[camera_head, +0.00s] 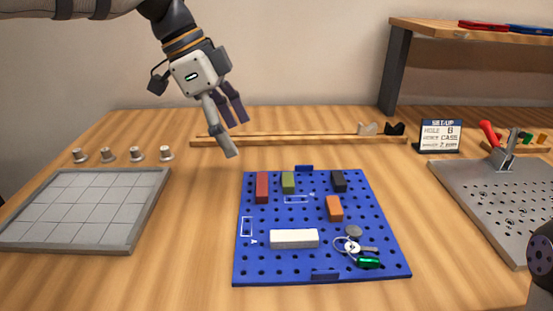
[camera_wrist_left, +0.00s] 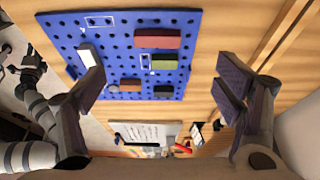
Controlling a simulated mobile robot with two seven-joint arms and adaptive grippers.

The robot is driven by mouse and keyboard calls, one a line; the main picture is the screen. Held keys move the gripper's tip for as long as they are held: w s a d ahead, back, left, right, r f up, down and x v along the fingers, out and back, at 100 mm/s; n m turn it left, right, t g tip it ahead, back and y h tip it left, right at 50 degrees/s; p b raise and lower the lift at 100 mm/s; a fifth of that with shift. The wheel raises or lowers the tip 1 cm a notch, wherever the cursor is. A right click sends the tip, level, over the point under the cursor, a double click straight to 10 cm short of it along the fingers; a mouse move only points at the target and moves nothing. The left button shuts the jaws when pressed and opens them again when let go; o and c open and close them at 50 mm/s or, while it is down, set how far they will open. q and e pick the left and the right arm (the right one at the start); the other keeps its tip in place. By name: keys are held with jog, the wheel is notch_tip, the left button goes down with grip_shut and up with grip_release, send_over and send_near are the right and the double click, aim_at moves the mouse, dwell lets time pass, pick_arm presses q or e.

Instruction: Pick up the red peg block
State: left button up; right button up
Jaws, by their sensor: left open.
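The red peg block (camera_head: 262,187) stands near the far left corner of the blue pegboard (camera_head: 270,225). In the left wrist view the red block (camera_wrist_left: 158,39) lies near the board's edge, between my open fingers but farther off. My left gripper (camera_head: 235,130) is open and empty, above the table behind and left of the board, apart from the block. Its fingers also show in the left wrist view (camera_wrist_left: 165,95). At the right edge of the head view, a dark round part may be mine; my right gripper's fingers do not show.
Green (camera_head: 288,183), black (camera_head: 339,181), orange (camera_head: 334,208) and white (camera_head: 294,238) blocks and keys (camera_head: 354,246) share the board. A grey tiled tray (camera_head: 90,205) is left. A metal plate with a red-handled clamp (camera_head: 502,150) is right. A wooden rail (camera_head: 290,139) runs behind.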

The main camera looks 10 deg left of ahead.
aim_at(264, 183)
pick_arm(q)
jog(key=f, duration=0.1)
jog(key=d+f, duration=0.1)
jog(key=s+f, duration=0.1)
jog(key=shift+s+d+f, duration=0.1)
jog(key=shift+d+f, duration=0.05)
jog(key=shift+d, duration=0.2)
jog(key=x, duration=0.5)
jog(key=w+x, duration=0.1)
jog(key=x, duration=0.1)
jog(key=shift+w+d+f, duration=0.1)
jog(key=shift+w+d, duration=0.05)
jog(key=shift+d, duration=0.1)
jog(key=c, duration=1.1)
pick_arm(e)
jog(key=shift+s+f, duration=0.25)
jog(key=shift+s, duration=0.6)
